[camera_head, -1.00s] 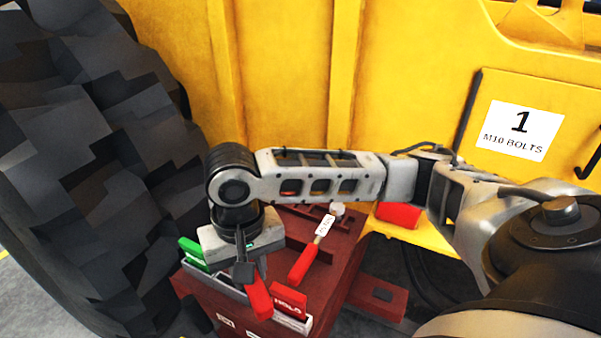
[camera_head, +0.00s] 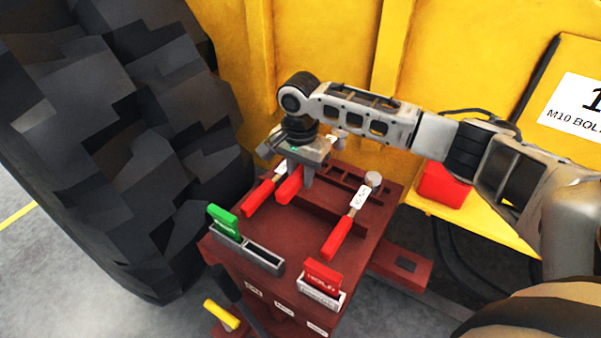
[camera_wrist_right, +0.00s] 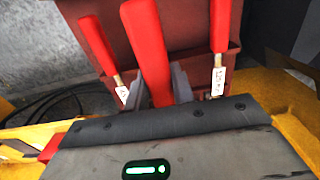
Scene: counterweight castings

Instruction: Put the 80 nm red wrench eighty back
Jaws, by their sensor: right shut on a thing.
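My right gripper (camera_head: 294,176) is over the back left of the dark red tool cart (camera_head: 300,236). It is shut on a wrench with a red handle (camera_head: 289,187). In the right wrist view this red handle (camera_wrist_right: 146,42) lies between the two fingers (camera_wrist_right: 154,82). Its head end is hidden by the gripper, and I see no readable rating on it. Another red-handled wrench (camera_head: 258,198) lies to its left, and a third (camera_head: 337,239) to its right with a white tag. My left gripper is not in view.
A slotted rack (camera_head: 350,182) is at the cart's back. A grey tray (camera_head: 262,257) with a green card (camera_head: 224,218) and a red HOLD card (camera_head: 323,276) in a holder stand at the front. A big tyre (camera_head: 120,130) is left; the yellow machine wall (camera_head: 330,50) is behind.

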